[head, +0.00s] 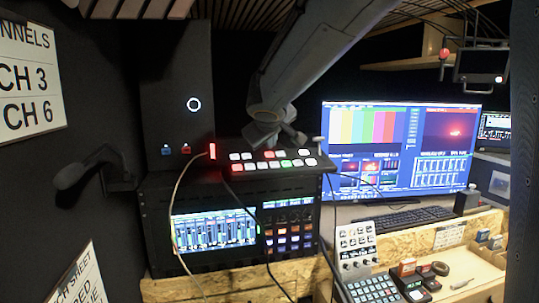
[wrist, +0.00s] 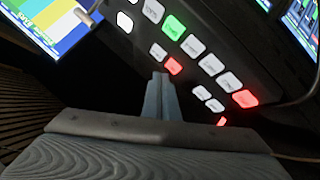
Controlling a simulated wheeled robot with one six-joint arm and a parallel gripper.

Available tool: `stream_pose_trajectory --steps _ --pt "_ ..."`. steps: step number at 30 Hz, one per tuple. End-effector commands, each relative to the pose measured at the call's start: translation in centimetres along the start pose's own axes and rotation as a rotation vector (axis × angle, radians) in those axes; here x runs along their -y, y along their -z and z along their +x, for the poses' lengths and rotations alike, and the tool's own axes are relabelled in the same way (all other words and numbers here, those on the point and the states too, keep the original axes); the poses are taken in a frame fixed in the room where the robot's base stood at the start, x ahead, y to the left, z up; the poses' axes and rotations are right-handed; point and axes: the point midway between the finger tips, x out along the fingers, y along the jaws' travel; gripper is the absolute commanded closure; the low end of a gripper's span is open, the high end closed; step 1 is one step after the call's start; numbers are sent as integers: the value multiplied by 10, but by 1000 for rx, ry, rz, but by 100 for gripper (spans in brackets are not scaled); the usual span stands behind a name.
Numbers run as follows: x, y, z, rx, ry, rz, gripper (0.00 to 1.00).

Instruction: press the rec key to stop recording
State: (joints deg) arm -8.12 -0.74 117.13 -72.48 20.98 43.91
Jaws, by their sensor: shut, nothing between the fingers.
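A dark sloping key panel (head: 318,163) with rows of lit white, red and green keys sits on top of the rack in the head view. It fills the upper right of the wrist view. My gripper (wrist: 160,76) is shut and empty, its fingertips pointing at the panel. In the wrist view the tips appear just beside a red key (wrist: 173,67), below a small white key (wrist: 158,51). Another red key (wrist: 246,98) and a green key (wrist: 174,27) are farther off. The key labels are too small to tell which is rec. Contact with the panel cannot be told.
A rack with a lit mixer screen (head: 213,230) stands below the panel, with cables hanging in front. A large monitor (head: 400,145) is close at the right. A keypad (head: 372,290) and a grey control box (head: 356,243) sit on the wooden desk.

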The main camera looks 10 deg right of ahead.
Motion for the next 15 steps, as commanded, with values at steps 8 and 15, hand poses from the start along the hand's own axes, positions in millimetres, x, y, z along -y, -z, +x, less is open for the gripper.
stream_pose_trajectory --steps 8,15 --pt "3 -3 5 0 0 0 100" --pt "4 -5 6 0 0 0 100"
